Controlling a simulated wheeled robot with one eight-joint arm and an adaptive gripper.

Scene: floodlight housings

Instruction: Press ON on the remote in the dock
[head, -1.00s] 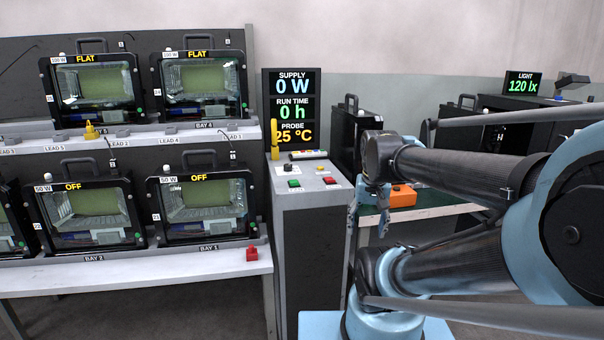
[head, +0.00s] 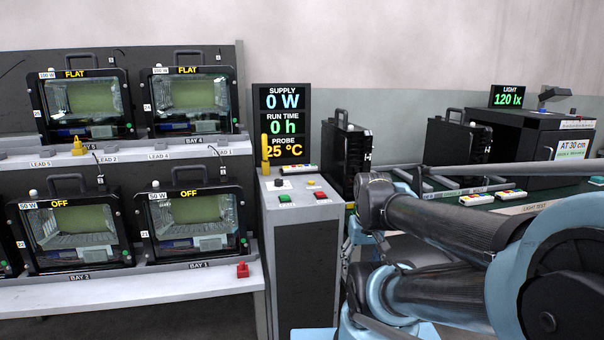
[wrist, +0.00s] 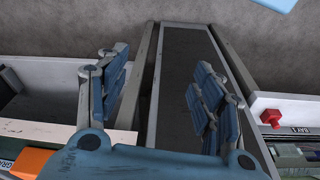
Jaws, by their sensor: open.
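Several small flat devices with coloured buttons could be the remote; I cannot tell which sits in a dock. One (head: 302,183) lies at the back of the grey pedestal's top, and two more (head: 475,199) (head: 512,194) lie on the green bench. Their labels are too small to read. My gripper (wrist: 165,95) is open and empty in the wrist view, its blue fingers spread in front of the pedestal's dark side (wrist: 185,85). In the head view it is mostly hidden behind my arm, just right of the pedestal. No remote shows in the wrist view.
The pedestal (head: 303,213) carries a green button (head: 284,198) and a red button (head: 320,196). Floodlight racks stand at left; a red plug (head: 242,270) sits on the lower shelf edge. Black housings (head: 350,155) stand behind the pedestal. An orange object (wrist: 32,162) shows at the wrist view's lower left.

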